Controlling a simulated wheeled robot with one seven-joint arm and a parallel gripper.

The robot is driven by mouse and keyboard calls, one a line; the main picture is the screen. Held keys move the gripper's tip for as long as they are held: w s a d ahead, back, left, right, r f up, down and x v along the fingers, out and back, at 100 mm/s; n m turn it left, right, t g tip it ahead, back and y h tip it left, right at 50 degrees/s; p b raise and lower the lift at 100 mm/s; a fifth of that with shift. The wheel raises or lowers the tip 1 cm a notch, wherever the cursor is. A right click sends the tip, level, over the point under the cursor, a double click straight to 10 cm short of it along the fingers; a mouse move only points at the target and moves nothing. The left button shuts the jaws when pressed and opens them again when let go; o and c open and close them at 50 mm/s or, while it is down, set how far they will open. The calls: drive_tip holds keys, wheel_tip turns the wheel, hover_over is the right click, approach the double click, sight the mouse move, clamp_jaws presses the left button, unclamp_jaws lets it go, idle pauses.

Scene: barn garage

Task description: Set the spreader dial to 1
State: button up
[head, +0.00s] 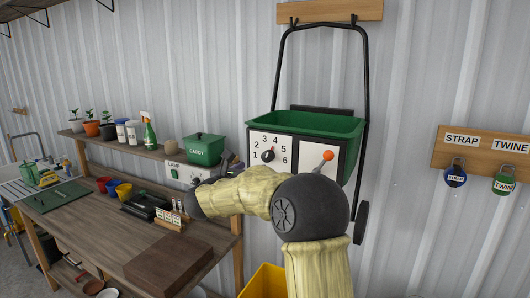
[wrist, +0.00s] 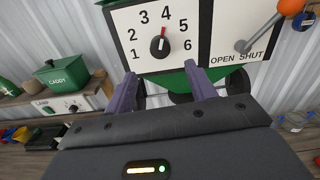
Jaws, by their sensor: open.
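The spreader's white dial panel (wrist: 125,38) carries the numbers 1 to 6 in an arc, and also shows in the head view (head: 283,138). Its round black knob (wrist: 159,47) sits amid the numbers, also visible in the head view (head: 268,156). A pale line on the knob points up, and a small red mark lies just below the 4. My gripper (wrist: 160,69) is open and empty, its two purple fingers apart below the knob in the wrist view. I see no contact with the knob.
An orange-tipped lever (head: 327,155) stands right of the dial on an OPEN/SHUT plate (wrist: 235,50). The green hopper (head: 320,122) hangs on the wall by its black handle. A workbench (head: 75,222) and a shelf with a green caddy (head: 203,147) lie left.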

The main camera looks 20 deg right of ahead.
sight(266, 158)
drive_tip(key=p+x, duration=0.5)
drive_tip(key=x, duration=0.4)
drive_tip(key=shift+w+d+r, duration=0.15)
drive_tip(key=shift+d, duration=0.05)
drive_tip(key=shift+w+d, duration=0.2)
drive_tip(key=shift+d, duration=0.05)
drive_tip(key=c, duration=1)
